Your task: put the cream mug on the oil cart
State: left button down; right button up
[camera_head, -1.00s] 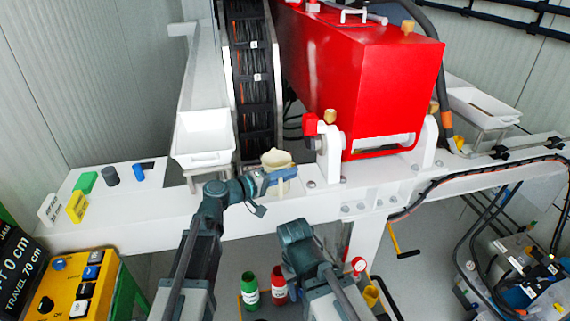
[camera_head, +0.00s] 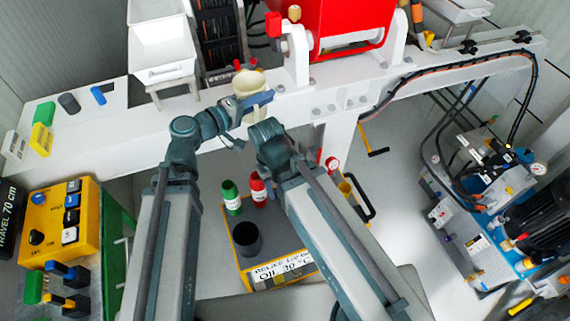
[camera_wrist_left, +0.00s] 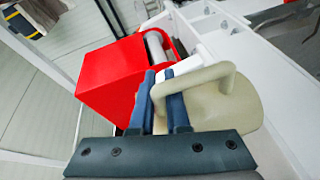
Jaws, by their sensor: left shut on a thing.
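The cream mug (camera_head: 247,84) is at the white beam, right of the white tray. My left gripper (camera_head: 259,102) is shut on its handle. In the left wrist view the blue fingers (camera_wrist_left: 160,103) pinch the handle, and the mug (camera_wrist_left: 228,105) is on their right. I cannot tell whether the mug is clear of the beam. The oil cart (camera_head: 286,268), yellow with a white label, stands low at the bottom centre. A green bottle, a red bottle and a dark cup are on it. My right arm reaches in from the bottom, but its fingers are hidden.
A white tray (camera_head: 162,52) stands left of the mug. A red pump housing (camera_head: 327,20) is behind to the right. Green, grey, blue and yellow pieces lie on the beam's left end. A yellow control box (camera_head: 59,225) is at left, a hydraulic unit (camera_head: 500,230) at right.

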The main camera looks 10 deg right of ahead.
aim_at(290, 238)
jog(key=k+l+u, duration=0.35)
jog(key=k+l, duration=0.65)
jog(key=l, duration=0.15)
